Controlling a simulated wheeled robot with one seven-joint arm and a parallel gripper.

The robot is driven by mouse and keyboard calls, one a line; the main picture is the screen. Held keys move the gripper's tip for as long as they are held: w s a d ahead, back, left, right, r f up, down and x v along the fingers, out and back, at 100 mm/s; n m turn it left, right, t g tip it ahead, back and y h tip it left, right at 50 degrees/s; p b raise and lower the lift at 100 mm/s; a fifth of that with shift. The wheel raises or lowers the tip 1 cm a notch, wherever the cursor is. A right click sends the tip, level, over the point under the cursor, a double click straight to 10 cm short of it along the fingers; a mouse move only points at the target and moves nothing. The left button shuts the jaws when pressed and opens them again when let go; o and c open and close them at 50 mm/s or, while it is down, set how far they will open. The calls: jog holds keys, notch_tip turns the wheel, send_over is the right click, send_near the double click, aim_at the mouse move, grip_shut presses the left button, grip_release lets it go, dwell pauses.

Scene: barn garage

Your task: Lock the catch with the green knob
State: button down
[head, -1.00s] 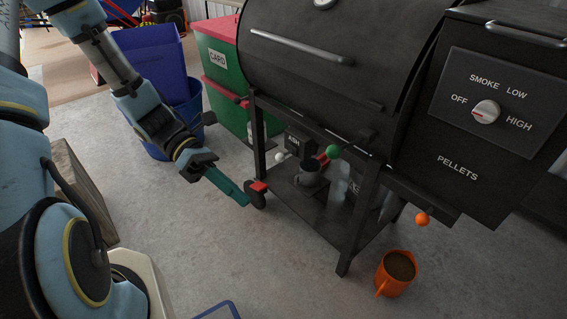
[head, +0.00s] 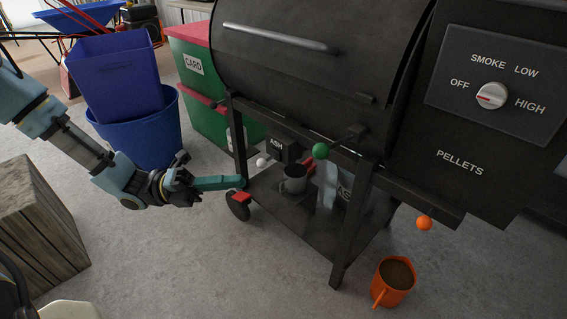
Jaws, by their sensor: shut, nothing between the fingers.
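The green knob (head: 320,151) shows on the front of the black grill (head: 290,75), just under the barrel. A red piece (head: 308,163) sits right beside it, partly behind the knob. How the catch itself is set cannot be told at this size. My gripper (head: 242,182) is shut and empty. It points right, low at the grill's left front leg, left of and below the green knob and apart from it. A white knob (head: 262,162) and an orange knob (head: 424,223) also show on the grill.
A grey cup (head: 293,179) stands under the ASH box (head: 281,146), above the lower shelf (head: 290,217). An orange mug (head: 393,281) with brown contents stands on the floor by the right leg. Blue bins (head: 140,130) and a wooden block (head: 38,220) stand left. Floor between is clear.

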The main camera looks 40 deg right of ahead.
jog(key=w+d+x, duration=0.1)
jog(key=d+x, duration=0.1)
jog(key=x, duration=1)
jog(key=shift+d+r, duration=0.2)
jog(key=shift+r, duration=0.25)
jog(key=shift+r, duration=0.1)
jog(key=shift+r+n+p, duration=0.3)
jog(key=shift+r+p, duration=0.15)
jog(key=shift+p, duration=0.55)
